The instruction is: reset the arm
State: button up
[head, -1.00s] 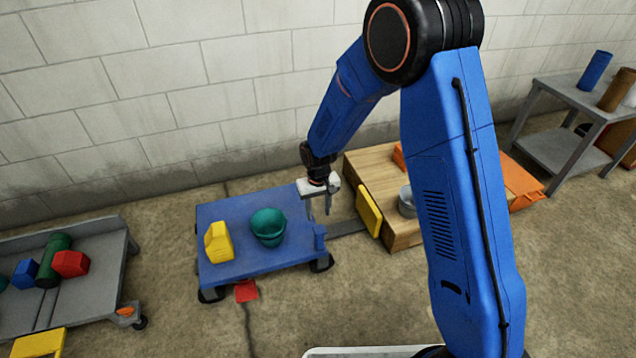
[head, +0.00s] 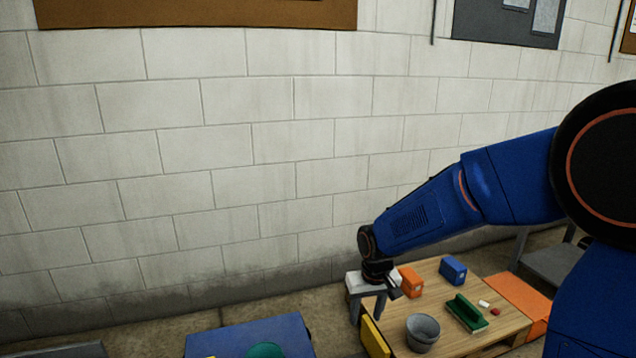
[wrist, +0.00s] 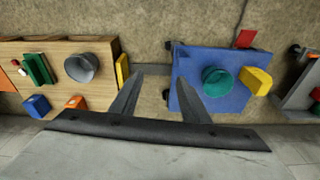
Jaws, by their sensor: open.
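My blue arm reaches in from the right in the head view. My gripper (head: 368,305) hangs at its end, beside the left edge of the wooden table (head: 447,292). In the wrist view my gripper (wrist: 160,98) has its two fingers spread apart with nothing between them. It is above the gap between the wooden table (wrist: 98,48) and the blue cart (wrist: 215,60).
The wooden table holds a grey bucket (head: 423,332), a green block (head: 467,312), a blue box (head: 453,270) and an orange box (head: 411,282). A yellow piece (wrist: 122,72) stands at its edge. The blue cart carries a teal bucket (wrist: 216,80) and a yellow object (wrist: 256,80).

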jog(key=s+d+r+m+t, duration=0.1)
jog(key=s+d+r+t, duration=0.1)
jog(key=s+d+r, duration=1)
jog(key=s+d, duration=0.1)
jog(key=s, duration=0.6)
jog(key=s+d+r+m+t, duration=0.1)
jog(key=s+d+r, duration=0.1)
jog(key=s, duration=0.5)
jog(key=shift+s+d+r, duration=0.15)
jog(key=shift+s+d, duration=0.25)
jog(key=shift+d, duration=0.15)
